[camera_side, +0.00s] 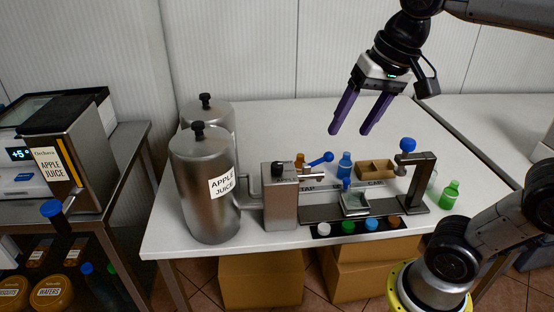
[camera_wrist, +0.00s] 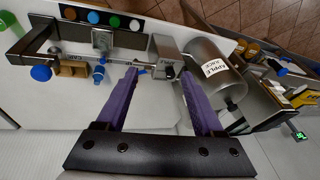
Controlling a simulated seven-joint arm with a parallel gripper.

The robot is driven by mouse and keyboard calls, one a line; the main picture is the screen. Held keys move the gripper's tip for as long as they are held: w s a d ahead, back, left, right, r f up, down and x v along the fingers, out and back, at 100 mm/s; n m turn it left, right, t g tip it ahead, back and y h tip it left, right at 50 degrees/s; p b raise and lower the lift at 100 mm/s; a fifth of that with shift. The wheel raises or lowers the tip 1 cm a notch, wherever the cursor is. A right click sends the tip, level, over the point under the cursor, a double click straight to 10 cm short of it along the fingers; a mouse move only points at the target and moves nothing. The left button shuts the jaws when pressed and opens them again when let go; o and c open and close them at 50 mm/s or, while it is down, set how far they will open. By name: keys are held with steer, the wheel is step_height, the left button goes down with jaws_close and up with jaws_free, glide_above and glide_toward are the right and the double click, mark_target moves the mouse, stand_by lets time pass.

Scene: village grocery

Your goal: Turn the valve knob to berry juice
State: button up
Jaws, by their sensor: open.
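A small blue piece, likely this knob (camera_wrist: 142,72), shows between my fingers in the wrist view. The front steel tank (camera_side: 204,207) is labelled apple juice and also shows in the wrist view (camera_wrist: 211,87). A second tank (camera_side: 224,114) stands behind it; its label is hidden, and I see no berry juice wording. My gripper (camera_side: 349,131) has two purple fingers, open and empty, above the table and apart from the knob.
Right of the valve are a small metal tray (camera_side: 355,204), a blue bottle (camera_side: 345,165), a cardboard box (camera_side: 375,169) and a blue-knobbed post (camera_side: 421,181). Colored caps line the front edge. A green bottle (camera_side: 449,194) stands far right. The back of the table is clear.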

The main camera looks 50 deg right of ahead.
steer(key=w+r+m+g, duration=0.1)
steer(key=w+r+m, duration=0.1)
steer(key=w, duration=0.4)
steer(key=m+g, duration=0.2)
steer(key=g, duration=0.1)
glide_above(277, 164)
step_height(277, 164, down, 6)
step_height(277, 164, down, 14)
jaws_close()
